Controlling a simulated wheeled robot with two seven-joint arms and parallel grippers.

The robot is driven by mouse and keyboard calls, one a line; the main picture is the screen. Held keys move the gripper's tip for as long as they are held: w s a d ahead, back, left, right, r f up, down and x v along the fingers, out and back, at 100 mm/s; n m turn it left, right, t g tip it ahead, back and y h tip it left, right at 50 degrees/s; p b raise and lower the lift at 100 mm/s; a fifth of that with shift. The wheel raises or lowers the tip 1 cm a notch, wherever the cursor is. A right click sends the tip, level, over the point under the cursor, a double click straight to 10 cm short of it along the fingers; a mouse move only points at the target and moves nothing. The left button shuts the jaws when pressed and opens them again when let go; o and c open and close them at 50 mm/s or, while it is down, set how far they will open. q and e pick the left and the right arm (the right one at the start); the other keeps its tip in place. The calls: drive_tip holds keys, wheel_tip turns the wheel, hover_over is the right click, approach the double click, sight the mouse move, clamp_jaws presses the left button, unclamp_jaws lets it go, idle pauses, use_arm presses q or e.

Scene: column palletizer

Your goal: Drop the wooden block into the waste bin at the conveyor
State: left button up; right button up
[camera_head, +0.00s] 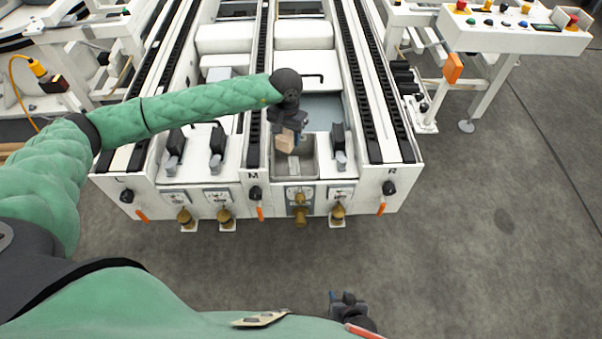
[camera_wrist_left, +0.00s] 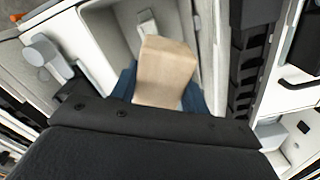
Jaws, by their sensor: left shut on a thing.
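The wooden block (camera_head: 285,141) is a small tan piece held in my left gripper (camera_head: 288,132). It also shows large in the left wrist view (camera_wrist_left: 165,72), between the blue fingers (camera_wrist_left: 160,92). The left gripper is shut on it. Below the block is a grey open metal basin (camera_head: 305,165) set into the front of the conveyor; its grey wall also shows in the left wrist view (camera_wrist_left: 112,40). The block looks above the basin's left part, not resting in it. My right gripper (camera_head: 345,300) is low at the bottom of the head view; its fingers are too unclear to judge.
The white conveyor (camera_head: 230,178) has dark chain tracks (camera_head: 367,90) running away from me. Black-topped levers (camera_head: 338,142) stand beside the basin. Brass valves (camera_head: 299,215) stick out in front. A control panel (camera_head: 515,30) stands at the upper right. The floor (camera_head: 480,230) at right is clear.

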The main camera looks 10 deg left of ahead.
use_arm(q)
drive_tip(key=shift+f+b, duration=0.85)
drive_tip(key=shift+f, duration=2.15)
drive_tip(key=o, duration=1.1)
wheel_tip(320, 180, up, 8)
drive_tip(key=shift+f, duration=0.1)
